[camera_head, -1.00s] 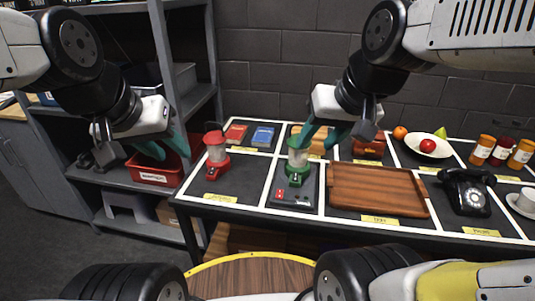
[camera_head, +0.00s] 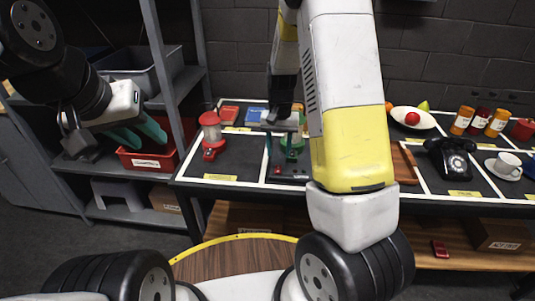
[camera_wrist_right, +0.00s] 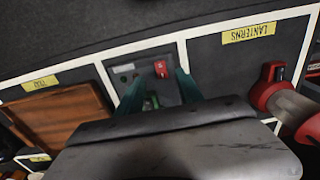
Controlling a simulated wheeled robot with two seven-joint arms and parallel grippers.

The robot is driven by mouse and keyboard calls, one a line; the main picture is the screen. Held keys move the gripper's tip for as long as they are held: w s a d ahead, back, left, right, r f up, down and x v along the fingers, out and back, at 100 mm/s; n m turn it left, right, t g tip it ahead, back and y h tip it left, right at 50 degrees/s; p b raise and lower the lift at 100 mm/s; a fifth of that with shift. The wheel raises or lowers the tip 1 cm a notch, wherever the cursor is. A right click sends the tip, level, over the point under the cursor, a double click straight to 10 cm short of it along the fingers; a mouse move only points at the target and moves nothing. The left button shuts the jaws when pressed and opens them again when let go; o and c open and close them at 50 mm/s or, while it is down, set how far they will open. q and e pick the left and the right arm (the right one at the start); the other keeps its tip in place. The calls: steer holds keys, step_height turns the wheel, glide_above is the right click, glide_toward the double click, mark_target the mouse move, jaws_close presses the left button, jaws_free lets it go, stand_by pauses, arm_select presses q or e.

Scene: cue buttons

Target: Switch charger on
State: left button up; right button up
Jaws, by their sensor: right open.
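The charger (camera_head: 290,179) is a dark grey pad near the table's front edge. Its red switch (camera_wrist_right: 161,69) shows in the right wrist view, close to the pad's front edge. A green lantern (camera_head: 292,143) stands on the charger, partly hidden by my right arm and gripper. My right gripper (camera_head: 280,150) is open and points down over the charger. In the right wrist view its teal fingers (camera_wrist_right: 157,88) are apart, with the switch seen between and beyond their tips. My left gripper (camera_head: 148,133) is open and empty, in front of the shelf at left.
A red lantern (camera_head: 212,136) stands left of the charger. A wooden tray (camera_head: 404,165), mostly behind my right arm, lies to the right. A black telephone (camera_head: 451,157) and a cup (camera_head: 507,163) stand further right. A red bin (camera_head: 160,160) sits on the shelf.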

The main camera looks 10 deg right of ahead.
mark_target(278, 172)
step_height(278, 172, down, 8)
stand_by(0.5)
